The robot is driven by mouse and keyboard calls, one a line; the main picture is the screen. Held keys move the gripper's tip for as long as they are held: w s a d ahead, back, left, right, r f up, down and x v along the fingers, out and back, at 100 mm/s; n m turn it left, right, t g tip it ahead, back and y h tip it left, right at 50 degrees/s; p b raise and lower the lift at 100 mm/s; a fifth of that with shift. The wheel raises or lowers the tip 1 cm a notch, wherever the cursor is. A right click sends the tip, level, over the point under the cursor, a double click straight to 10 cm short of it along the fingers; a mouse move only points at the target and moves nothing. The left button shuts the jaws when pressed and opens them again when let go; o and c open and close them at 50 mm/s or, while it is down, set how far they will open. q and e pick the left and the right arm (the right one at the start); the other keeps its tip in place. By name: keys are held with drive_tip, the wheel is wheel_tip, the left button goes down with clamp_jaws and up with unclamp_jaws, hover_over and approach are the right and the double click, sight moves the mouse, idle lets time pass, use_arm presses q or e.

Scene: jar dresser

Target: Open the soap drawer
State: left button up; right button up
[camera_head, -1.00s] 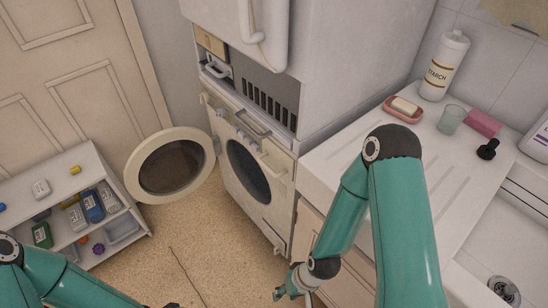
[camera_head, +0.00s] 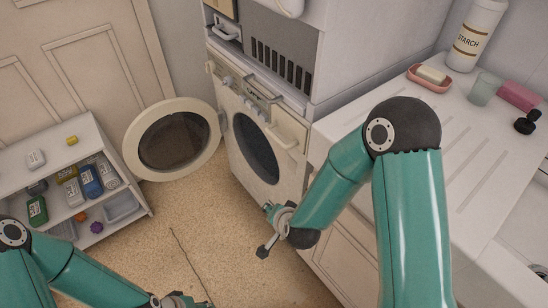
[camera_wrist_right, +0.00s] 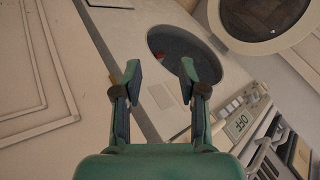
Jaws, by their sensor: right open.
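The cream washing machine (camera_head: 244,172) stands in the middle of the head view. In the right wrist view the display (camera_wrist_right: 241,125) reads OFF. My right gripper (camera_head: 266,230) is open and empty, low in front of the machine, apart from the panel; its fingers (camera_wrist_right: 160,72) also show in the wrist view. My left gripper (camera_head: 180,301) is at the bottom edge, partly cut off.
The round door (camera_head: 172,139) is swung open to the left of the machine. A shelf (camera_head: 130,180) with bottles stands at left. The counter (camera_head: 410,115) at right holds a soap dish (camera_head: 429,80) and starch bottle (camera_head: 476,35).

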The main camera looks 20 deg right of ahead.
drive_tip(key=w+r+m+t+h+b, duration=0.2)
drive_tip(key=w+r+m+t+b, duration=0.15)
drive_tip(key=w+m+b, duration=0.2)
drive_tip(key=m+t+h+b, duration=0.3)
drive_tip(key=m+h+b, duration=0.2)
drive_tip(key=m+b, duration=0.4)
approach(278, 139)
use_arm(q)
wheel_tip(278, 139, down, 18)
drive_tip(key=shift+r, duration=0.15)
use_arm(e)
drive_tip(key=shift+m, duration=0.25)
drive_tip(key=x, duration=1)
drive_tip(key=shift+w+f, duration=0.1)
drive_tip(key=shift+f, duration=0.35)
clamp_jaws()
